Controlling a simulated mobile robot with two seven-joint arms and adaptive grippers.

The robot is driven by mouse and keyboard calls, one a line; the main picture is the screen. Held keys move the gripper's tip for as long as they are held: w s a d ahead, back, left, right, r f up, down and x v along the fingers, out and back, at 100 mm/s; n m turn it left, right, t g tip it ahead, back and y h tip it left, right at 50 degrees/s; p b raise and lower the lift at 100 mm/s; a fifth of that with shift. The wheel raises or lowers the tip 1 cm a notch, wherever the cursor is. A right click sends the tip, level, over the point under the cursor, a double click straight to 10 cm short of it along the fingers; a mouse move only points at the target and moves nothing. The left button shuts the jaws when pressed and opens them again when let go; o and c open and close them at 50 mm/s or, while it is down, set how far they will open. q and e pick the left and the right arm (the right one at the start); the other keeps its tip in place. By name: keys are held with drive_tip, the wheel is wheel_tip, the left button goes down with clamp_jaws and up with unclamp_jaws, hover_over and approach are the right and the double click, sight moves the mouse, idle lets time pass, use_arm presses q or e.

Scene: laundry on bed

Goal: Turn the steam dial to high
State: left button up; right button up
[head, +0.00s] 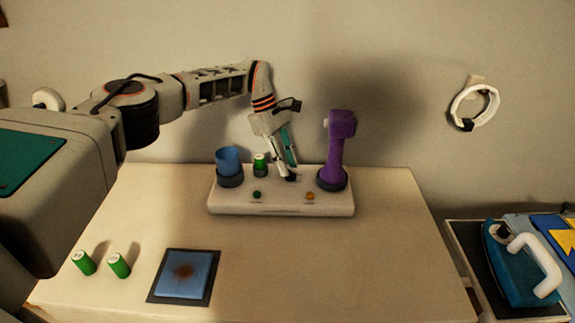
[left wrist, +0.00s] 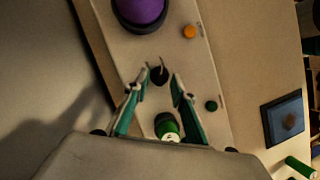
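The steam dial is a small black knob (head: 290,178) on the white base unit (head: 235,203), between a green canister and a purple steamer head. My left gripper (head: 283,172) points down at the knob from above and partly covers it in the head view. In the left wrist view the knob (left wrist: 158,76) lies between the two fingertips (left wrist: 160,77), which are spread apart with a gap around it. Whether a finger touches it, I cannot tell. The knob's setting is too small to read. My right gripper is not in view.
The purple steamer (head: 338,150) stands right of the knob; a blue cup (head: 228,160) and green canister (head: 260,163) stand left. Green (head: 257,195) and orange (head: 310,196) buttons are on the base.

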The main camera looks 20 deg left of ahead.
use_arm(q)
drive_tip(key=v, duration=1.1)
drive_tip(key=shift+r, duration=0.1)
